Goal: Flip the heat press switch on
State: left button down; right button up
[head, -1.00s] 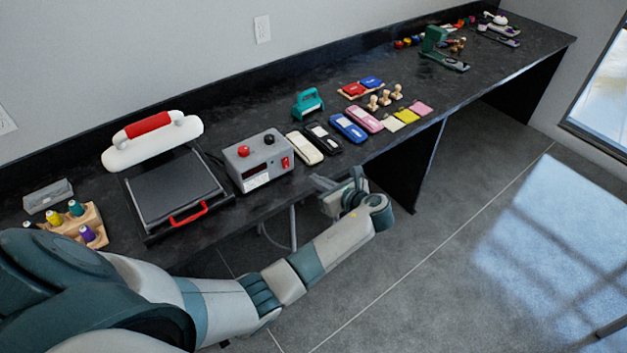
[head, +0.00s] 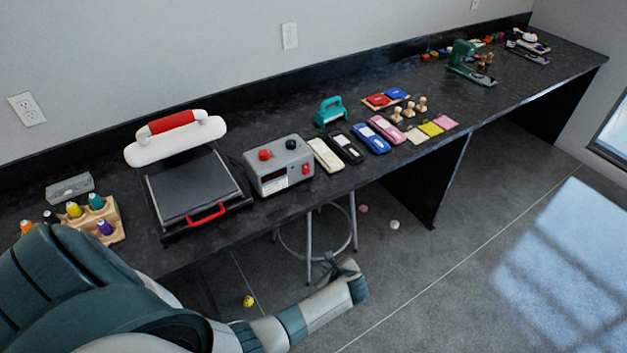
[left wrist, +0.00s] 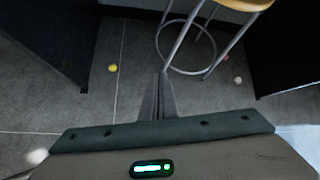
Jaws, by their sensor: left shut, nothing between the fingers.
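The heat press (head: 190,187) stands on the black bench with its white upper plate raised and a red handle at the front. Its grey control box (head: 264,179) is just to the right, with a red knob and a dark knob on top. The red switch (head: 306,169) is on the box's front right; I cannot tell its position. My left gripper (head: 340,268) is below the bench's front edge, over the floor, apart from the switch. In the left wrist view its fingers (left wrist: 160,95) are shut and empty. My right gripper is out of view.
A stool (head: 309,235) stands under the bench behind my left gripper; it also shows in the left wrist view (left wrist: 205,40). Thread spools in a wooden holder (head: 112,231) are left of the press. Cases, stamps and pads lie right of the box. Small balls lie on the floor.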

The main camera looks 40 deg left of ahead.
pick_arm(q)
jog(key=s+d+f+n+g+h+b, duration=0.15)
jog(key=s+f+n, duration=0.35)
jog(key=s+f, duration=0.55)
jog(key=s+d+f+n+h, duration=0.35)
jog(key=s+f, duration=0.45)
jog(key=s, duration=0.5)
jog(key=s+d+f+n+g+h+b, duration=0.15)
jog(key=s+f+n, duration=0.35)
jog(key=s+f, duration=0.6)
jog(key=w+a+r+t+y+p, duration=0.1)
jog(key=w+r+t+y+p, duration=0.1)
jog(key=w+r, duration=1.2)
jog(key=w+a+r+t+y+p, duration=0.1)
jog(key=w+r+y+p, duration=0.15)
jog(key=w+r, duration=1.1)
jog(key=w+a+r+y, duration=0.2)
jog(key=w+r, duration=0.3)
jog(key=r, duration=0.4)
jog(key=w+a+r+n+y+p, duration=0.1)
jog(key=w+a+r+y, duration=0.1)
jog(key=w+r, duration=0.3)
jog(key=w+a+r+n+y+p, duration=0.1)
jog(key=w+r, duration=0.5)
jog(key=r, duration=0.8)
jog(key=shift+a+y, duration=0.8)
jog(key=shift+a, duration=0.1)
jog(key=shift+w+f, duration=0.1)
jog(key=shift+f, duration=0.05)
